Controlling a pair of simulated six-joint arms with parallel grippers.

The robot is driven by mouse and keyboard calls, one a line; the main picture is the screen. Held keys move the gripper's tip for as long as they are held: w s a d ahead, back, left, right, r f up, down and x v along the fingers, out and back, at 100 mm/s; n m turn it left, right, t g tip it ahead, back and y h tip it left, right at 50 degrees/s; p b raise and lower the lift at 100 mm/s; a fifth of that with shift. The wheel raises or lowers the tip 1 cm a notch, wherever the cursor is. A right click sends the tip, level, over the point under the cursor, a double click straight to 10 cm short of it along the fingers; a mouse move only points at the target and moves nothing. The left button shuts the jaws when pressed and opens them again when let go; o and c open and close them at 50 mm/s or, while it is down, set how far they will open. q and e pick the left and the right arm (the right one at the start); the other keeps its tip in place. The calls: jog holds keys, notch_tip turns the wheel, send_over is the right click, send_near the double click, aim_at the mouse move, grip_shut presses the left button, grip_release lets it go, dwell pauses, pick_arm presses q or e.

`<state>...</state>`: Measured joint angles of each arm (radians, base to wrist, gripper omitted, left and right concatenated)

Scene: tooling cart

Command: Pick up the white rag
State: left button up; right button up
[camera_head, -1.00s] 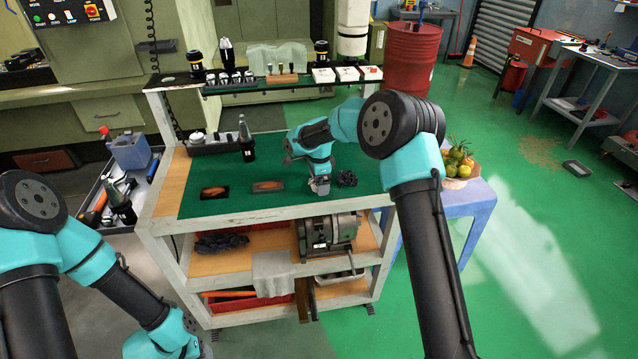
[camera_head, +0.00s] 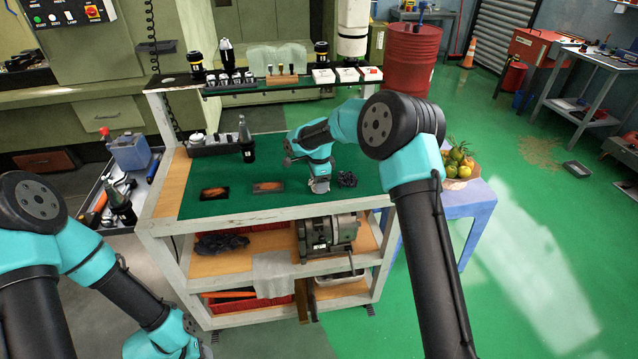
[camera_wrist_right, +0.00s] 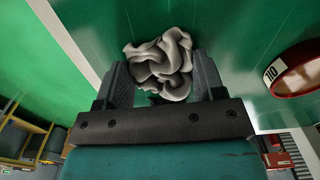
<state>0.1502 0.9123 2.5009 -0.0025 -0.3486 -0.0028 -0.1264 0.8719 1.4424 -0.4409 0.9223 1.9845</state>
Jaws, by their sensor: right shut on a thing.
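The white rag (camera_wrist_right: 160,65) is a crumpled, pale grey-white bundle in the right wrist view. It sits between the two dark fingers of my right gripper (camera_wrist_right: 162,80), which is shut on it. In the head view, my right gripper (camera_head: 319,188) points down at the green top of the cart, right of its middle. Only a small pale patch of the rag shows there, and I cannot tell whether it still touches the top. My left arm comes in at the lower left, with its gripper out of view.
Two flat dark pieces (camera_head: 268,186) and a black-and-grey tool holder (camera_head: 246,150) are to the left. A raised rack (camera_head: 290,83) runs along the back. A pale cloth (camera_head: 272,272) hangs from a lower shelf.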

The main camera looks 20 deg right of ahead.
jog(key=shift+r, duration=0.2)
jog(key=shift+r, duration=1.55)
jog(key=shift+s+a+r, duration=0.1)
jog(key=shift+s, duration=0.2)
jog(key=s+a, duration=0.1)
jog(key=s, duration=0.4)
jog(key=s+a+r, duration=0.1)
jog(key=s+a, duration=0.1)
jog(key=s, duration=0.3)
jog(key=s+a, duration=0.1)
jog(key=s, duration=0.3)
jog(key=shift+s+a+r, duration=0.15)
jog(key=shift+s, duration=0.25)
jog(key=o, duration=0.3)
jog(key=shift+c, duration=1.2)
